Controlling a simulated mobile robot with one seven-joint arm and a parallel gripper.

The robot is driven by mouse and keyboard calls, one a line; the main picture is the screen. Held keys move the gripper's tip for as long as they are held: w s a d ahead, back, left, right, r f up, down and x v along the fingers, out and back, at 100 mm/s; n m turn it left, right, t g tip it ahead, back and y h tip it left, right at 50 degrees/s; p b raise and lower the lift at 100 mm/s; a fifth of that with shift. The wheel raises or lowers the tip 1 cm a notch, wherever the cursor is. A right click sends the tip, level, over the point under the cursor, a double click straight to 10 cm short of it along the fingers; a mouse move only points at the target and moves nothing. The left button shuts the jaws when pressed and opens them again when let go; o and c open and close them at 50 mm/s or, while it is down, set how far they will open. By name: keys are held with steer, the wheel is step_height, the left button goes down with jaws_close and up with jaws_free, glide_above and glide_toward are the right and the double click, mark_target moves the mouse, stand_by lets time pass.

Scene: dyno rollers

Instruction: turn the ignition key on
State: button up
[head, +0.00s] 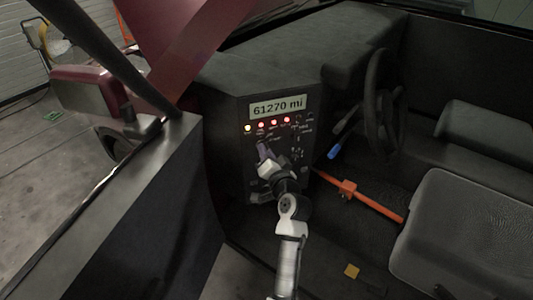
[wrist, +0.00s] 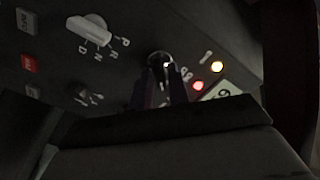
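The ignition switch (wrist: 160,58) shows in the wrist view as a small round metal piece on the dark dash panel, beside the lit lamps. The key itself is mostly hidden by the fingers. My gripper (wrist: 164,88) has its two dark fingers close together, one on each side of the switch, with tips at or very near the panel. In the head view my gripper (head: 264,152) is at the panel, below the row of lamps, and hides the switch. It is too dark to tell whether the fingers grip the key.
A white gear selector (wrist: 88,30) is near the switch. The steering wheel (head: 378,100), an orange bar (head: 360,194) and the seat (head: 465,225) lie to the right; the door (head: 130,215) is left.

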steer(key=shift+o, duration=1.2)
steer(key=b+v, duration=0.4)
steer(key=v, duration=1)
